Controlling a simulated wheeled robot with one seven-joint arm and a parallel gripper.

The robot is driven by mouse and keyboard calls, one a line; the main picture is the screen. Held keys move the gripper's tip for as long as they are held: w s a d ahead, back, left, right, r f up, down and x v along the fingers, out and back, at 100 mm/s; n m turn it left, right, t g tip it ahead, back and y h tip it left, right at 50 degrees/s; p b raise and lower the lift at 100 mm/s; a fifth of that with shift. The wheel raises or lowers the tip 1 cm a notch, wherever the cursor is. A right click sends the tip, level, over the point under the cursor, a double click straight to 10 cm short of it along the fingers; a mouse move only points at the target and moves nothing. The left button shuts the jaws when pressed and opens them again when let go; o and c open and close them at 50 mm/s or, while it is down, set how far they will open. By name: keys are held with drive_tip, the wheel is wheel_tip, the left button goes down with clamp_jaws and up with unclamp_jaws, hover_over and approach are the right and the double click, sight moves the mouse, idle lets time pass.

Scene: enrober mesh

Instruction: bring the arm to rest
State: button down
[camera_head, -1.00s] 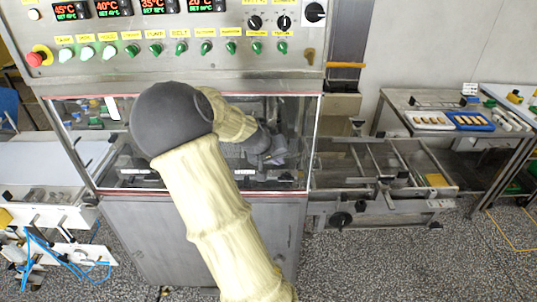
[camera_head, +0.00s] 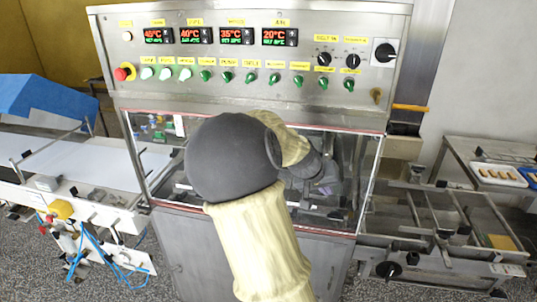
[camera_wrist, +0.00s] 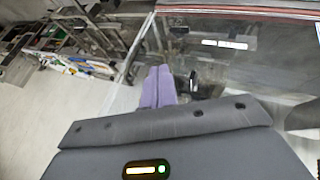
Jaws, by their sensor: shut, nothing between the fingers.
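My arm rises in front of the enrober machine (camera_head: 250,70) in the head view, with pale sleeved links and a dark elbow joint. It bends at the elbow toward the machine's clear window (camera_head: 160,140). My gripper (camera_head: 328,188) is in front of the window's right part, small and partly hidden by my arm links. In the wrist view its two purple fingers (camera_wrist: 158,88) lie together, with nothing between them. The window's glass (camera_wrist: 260,60) and its red upper edge show beyond the fingers. I cannot tell how far the fingers are from the glass.
Above the window is a control panel with displays, green knobs and a red button (camera_head: 124,72). A white conveyor (camera_head: 85,165) stands at the left. A metal frame conveyor (camera_head: 430,220) stands at the right, with a table of trays (camera_head: 498,174) behind it.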

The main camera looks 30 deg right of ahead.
drive_tip(key=shift+a+f, duration=0.1)
drive_tip(key=s+a+f+n+y, duration=0.2)
drive_tip(key=s+a, duration=0.1)
drive_tip(key=a, duration=0.6)
drive_tip(key=s+a+f+n+y, duration=0.2)
drive_tip(key=s+a+f, duration=0.1)
drive_tip(key=a, duration=0.6)
drive_tip(key=s+a+f+n+t+y, duration=0.1)
drive_tip(key=s+a+f+n+y, duration=0.1)
drive_tip(key=a, duration=0.8)
drive_tip(key=s+y, duration=0.1)
drive_tip(key=s, duration=0.1)
drive_tip(key=shift+s+f+n, duration=0.4)
idle(1.0)
